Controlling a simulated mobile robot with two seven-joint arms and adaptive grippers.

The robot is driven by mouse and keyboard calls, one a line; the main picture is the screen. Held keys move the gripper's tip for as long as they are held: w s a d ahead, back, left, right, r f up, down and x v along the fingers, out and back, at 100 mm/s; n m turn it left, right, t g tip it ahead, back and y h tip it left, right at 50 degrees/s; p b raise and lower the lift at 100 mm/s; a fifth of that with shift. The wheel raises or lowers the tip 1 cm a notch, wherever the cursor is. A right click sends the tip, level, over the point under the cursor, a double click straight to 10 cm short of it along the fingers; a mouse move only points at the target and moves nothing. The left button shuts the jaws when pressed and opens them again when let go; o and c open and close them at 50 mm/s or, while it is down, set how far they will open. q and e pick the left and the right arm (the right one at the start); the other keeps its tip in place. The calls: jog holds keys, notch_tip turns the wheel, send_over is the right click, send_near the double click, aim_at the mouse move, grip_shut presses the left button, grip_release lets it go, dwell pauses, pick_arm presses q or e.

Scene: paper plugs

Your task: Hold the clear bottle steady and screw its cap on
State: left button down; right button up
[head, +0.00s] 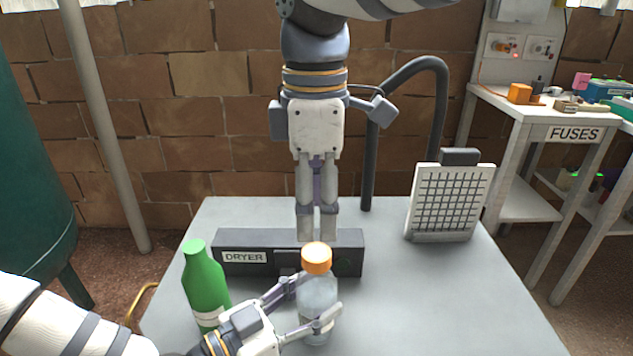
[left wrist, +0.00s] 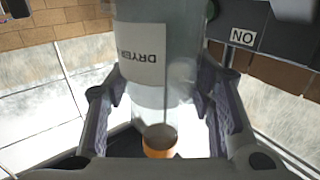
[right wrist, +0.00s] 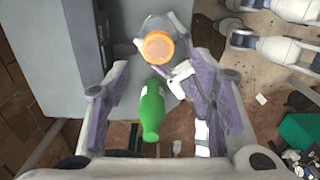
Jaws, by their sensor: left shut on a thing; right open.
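The clear bottle (head: 317,292) stands upright on the table. My left gripper (head: 302,308) is shut around its body, and in the left wrist view the fingers flank the bottle (left wrist: 165,95). The orange cap (head: 316,257) sits on top of the bottle; how far it is screwed on cannot be told. It also shows in the left wrist view (left wrist: 158,150) and the right wrist view (right wrist: 157,47). My right gripper (head: 317,236) points down, open and empty, with its fingertips just above the cap in the head view. The right wrist view shows the cap beyond the fingers.
A green bottle (head: 204,283) stands left of the clear bottle, close to my left arm. A dark dryer box (head: 290,240) lies behind it. A grid panel (head: 450,203) stands at the table's back right. The table's right side (head: 440,300) is clear. A fuses table (head: 520,112) stands farther right.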

aim_at(317, 252)
jog(key=n, duration=0.4)
jog(key=shift+r, duration=0.25)
jog(key=shift+d+f, duration=0.1)
jog(key=shift+f, duration=3.95)
